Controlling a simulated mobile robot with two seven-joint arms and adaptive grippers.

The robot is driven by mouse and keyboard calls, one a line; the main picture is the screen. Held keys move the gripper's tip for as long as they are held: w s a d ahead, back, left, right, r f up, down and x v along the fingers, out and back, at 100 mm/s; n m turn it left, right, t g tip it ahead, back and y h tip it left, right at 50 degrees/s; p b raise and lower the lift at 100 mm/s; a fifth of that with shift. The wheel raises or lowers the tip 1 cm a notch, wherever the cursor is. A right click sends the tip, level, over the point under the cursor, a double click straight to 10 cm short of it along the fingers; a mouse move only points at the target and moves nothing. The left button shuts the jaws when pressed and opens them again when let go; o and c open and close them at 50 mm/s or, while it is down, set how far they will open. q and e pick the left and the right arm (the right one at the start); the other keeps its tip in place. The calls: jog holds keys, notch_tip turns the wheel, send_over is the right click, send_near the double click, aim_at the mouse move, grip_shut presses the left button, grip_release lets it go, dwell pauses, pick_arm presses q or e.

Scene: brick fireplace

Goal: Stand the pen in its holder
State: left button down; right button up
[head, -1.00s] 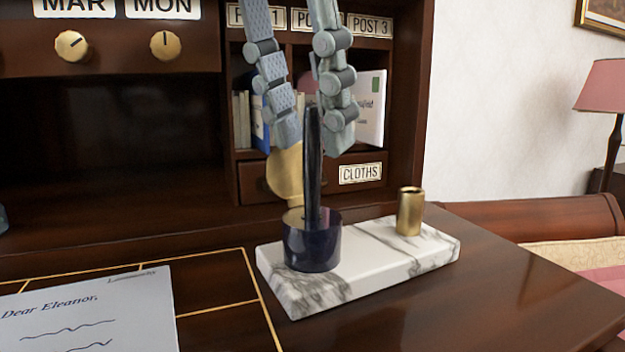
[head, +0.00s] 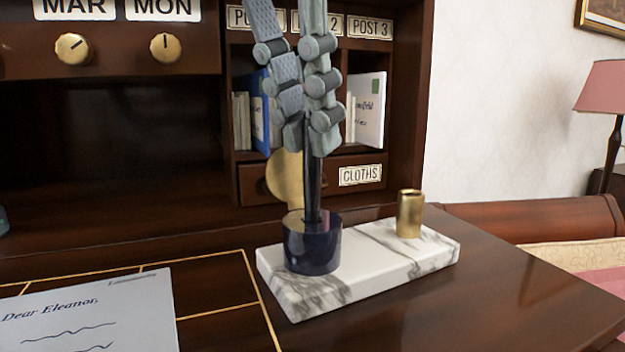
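A dark, slim pen (head: 313,182) stands nearly upright with its lower end in a dark blue glass inkwell (head: 312,252). The inkwell's round brass lid (head: 284,176) is open behind it. A brass cup-shaped holder (head: 410,214) stands empty-looking at the right end of the same white marble base (head: 375,262). My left gripper (head: 308,138) comes down from above, with its fingers closed in around the pen's upper part. They look shut on it and hide the pen's top. My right gripper is not in view.
The marble base sits on a dark wooden desk (head: 500,262). A letter (head: 90,312) lies at the front left. Behind are pigeonholes with envelopes (head: 370,110) and a drawer labelled CLOTHS (head: 360,176). The desk is clear right of the base.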

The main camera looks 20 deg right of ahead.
pick_arm(q)
jog(key=shift+r+p, duration=1.35)
jog(key=shift+r, duration=0.2)
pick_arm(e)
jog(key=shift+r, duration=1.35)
pick_arm(q)
jog(key=shift+r, duration=1.25)
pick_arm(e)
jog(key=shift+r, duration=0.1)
